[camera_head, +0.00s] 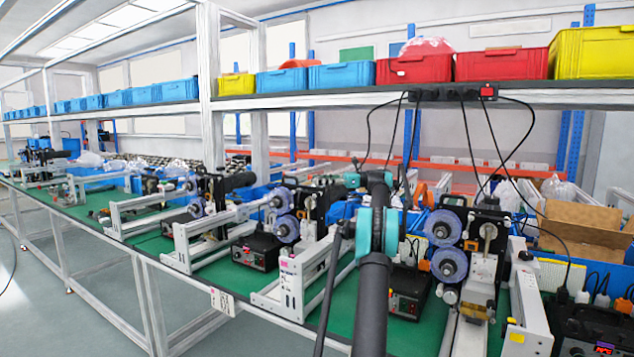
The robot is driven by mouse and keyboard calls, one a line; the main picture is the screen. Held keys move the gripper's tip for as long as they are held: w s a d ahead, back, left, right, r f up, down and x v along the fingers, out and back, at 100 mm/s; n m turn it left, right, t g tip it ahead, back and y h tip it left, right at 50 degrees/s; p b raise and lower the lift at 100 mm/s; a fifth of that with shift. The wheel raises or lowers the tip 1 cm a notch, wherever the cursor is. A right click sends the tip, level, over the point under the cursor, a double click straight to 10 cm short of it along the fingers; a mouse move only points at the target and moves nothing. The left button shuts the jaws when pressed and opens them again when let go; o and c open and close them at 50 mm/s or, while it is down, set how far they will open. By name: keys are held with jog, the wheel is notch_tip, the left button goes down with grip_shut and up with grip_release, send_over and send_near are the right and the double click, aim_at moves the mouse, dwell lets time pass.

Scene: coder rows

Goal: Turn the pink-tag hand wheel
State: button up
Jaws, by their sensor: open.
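A small pink mark shows on the white end plate (290,285) of a coder frame left of my arm. I cannot tell which hand wheel it belongs to. Two blue-purple ribbed wheels, one above the other, are on that machine: the upper wheel (281,200) and the lower wheel (286,229). A similar pair is on the machine to the right: an upper wheel (442,228) and a lower wheel (449,265). My dark arm with teal joints rises between the two machines. My gripper cannot be made out; it seems hidden behind the arm.
The green bench (180,243) carries a row of similar machines. Black control boxes (258,252) stand beside them. A shelf (330,99) with blue, red and yellow bins runs above. Black cables hang at the right near a cardboard box (580,225). Floor is clear at lower left.

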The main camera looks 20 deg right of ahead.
jog(key=v, duration=0.6)
jog(key=shift+d, duration=0.25)
